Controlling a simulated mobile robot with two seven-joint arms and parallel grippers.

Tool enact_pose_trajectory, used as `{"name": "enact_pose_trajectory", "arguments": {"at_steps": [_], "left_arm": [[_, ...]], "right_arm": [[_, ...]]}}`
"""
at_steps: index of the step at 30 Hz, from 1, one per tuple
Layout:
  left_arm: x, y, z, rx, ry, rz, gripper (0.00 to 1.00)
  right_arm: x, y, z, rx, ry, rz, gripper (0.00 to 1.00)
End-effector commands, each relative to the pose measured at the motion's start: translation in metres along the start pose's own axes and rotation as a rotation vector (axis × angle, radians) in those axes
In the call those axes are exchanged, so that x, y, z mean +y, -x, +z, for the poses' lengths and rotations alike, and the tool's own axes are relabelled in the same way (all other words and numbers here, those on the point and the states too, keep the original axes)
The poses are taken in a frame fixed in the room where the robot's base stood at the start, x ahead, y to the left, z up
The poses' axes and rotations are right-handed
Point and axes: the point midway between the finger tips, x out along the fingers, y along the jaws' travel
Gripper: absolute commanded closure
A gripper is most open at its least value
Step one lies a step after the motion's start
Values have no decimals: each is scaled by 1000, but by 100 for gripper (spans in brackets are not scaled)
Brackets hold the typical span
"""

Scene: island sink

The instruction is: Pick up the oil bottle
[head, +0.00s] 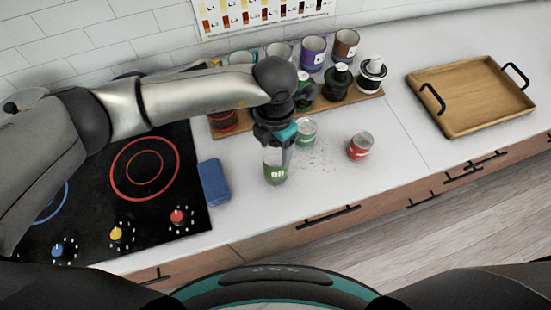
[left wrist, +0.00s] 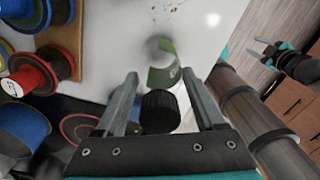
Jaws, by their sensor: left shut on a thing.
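The oil bottle (head: 275,168) is clear with a green label lettered in white, upright on or just above the white counter near its front edge; I cannot tell if its base touches. My left gripper (head: 277,141) is above it, pointing down, shut on its upper part. In the left wrist view the bottle's black cap (left wrist: 160,111) and green label (left wrist: 165,68) show between the fingers of my left gripper (left wrist: 160,85).
A blue block (head: 214,182) and black cooktop (head: 150,165) lie left. Jars stand on a wooden board (head: 350,105) behind. A wooden tray (head: 470,92) is far right; the counter before it is clear.

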Motion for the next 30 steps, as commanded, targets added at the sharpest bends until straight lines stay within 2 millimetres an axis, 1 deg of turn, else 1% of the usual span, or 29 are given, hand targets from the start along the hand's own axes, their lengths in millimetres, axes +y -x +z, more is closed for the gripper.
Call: {"name": "enact_pose_trajectory", "arguments": {"at_steps": [1, 2, 9, 25, 30], "left_arm": [[0, 0, 0, -1, 0, 0, 69], [0, 0, 0, -1, 0, 0, 72], [0, 0, 0, -1, 0, 0, 99], [0, 2, 1, -3, -1, 0, 100], [0, 11, 1, -4, -1, -1, 100]], "right_arm": [[0, 0, 0, 0, 0, 0, 50], [0, 0, 0, 0, 0, 0, 50], [0, 0, 0, 1, 0, 0, 50], [0, 0, -1, 1, 1, 0, 50], [0, -1, -1, 1, 1, 1, 50]]}}
